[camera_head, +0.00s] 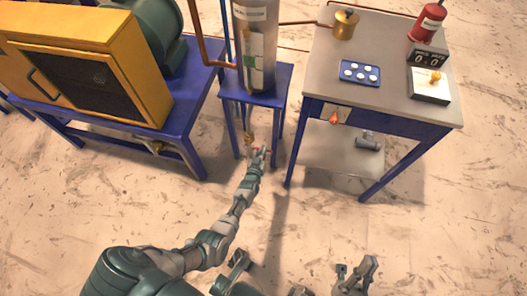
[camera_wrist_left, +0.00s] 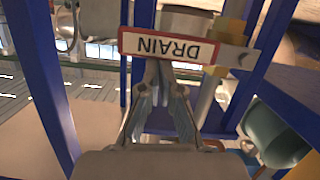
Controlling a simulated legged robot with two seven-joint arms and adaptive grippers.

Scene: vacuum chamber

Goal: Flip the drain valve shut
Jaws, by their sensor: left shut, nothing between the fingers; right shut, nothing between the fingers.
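The brass drain valve (camera_head: 248,138) hangs below the blue stand that carries the tall metal cylinder. In the left wrist view, a white sign with a red border reading DRAIN (camera_wrist_left: 168,47) appears upside down, with a brass part (camera_wrist_left: 228,45) beside its right end. My left gripper (camera_head: 259,151) is shut and empty, right by the valve in the head view. In the left wrist view its fingertips (camera_wrist_left: 158,72) sit just below the sign; contact cannot be told. The valve handle is not clearly seen. My right gripper (camera_head: 360,270) is shut and empty, low over the floor.
The blue stand (camera_head: 282,85) has legs around the valve. A yellow-fronted machine (camera_head: 85,75) on a blue frame stands left. The front floor is clear.

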